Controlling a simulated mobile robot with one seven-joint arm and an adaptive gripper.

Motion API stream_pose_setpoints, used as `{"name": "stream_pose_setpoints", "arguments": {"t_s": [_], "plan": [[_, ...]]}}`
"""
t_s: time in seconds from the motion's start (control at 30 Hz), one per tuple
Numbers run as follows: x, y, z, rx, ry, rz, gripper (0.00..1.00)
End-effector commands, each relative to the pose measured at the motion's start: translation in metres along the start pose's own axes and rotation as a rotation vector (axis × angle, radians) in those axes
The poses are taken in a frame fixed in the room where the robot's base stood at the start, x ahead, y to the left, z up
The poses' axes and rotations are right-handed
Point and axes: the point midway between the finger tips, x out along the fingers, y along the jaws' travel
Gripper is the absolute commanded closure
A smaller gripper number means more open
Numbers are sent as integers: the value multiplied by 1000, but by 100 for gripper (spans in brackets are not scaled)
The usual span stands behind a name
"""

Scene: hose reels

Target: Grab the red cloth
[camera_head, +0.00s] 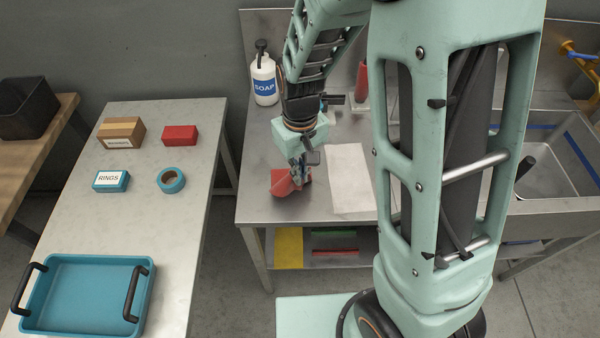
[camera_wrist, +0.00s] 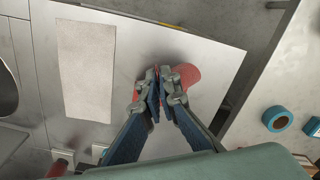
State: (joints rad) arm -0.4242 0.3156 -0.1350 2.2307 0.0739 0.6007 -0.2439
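The red cloth (camera_head: 282,184) lies near the front left of the metal table. It looks bunched, with a raised part beside the fingers. My gripper (camera_head: 299,176) points down at it. In the wrist view, my gripper (camera_wrist: 160,85) has its fingers close together over the red cloth (camera_wrist: 188,75), with red showing on both sides of them. The fingers look shut on a pinch of the cloth. The fingers hide the middle of the cloth, and any lift off the table is hard to tell.
A pale sheet (camera_head: 350,178) lies right of the cloth. A soap bottle (camera_head: 263,78) stands behind, and a sink (camera_head: 545,165) is at the right. Across a gap, the left table holds a blue tray (camera_head: 90,262), blue tape (camera_head: 171,181) and several boxes.

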Motion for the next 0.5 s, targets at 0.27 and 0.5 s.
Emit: {"name": "stream_pose_setpoints", "arguments": {"t_s": [0.27,0.5], "plan": [[-63,1,-2,1,9,1,100],[-89,0,-1,0,3,1,100]]}}
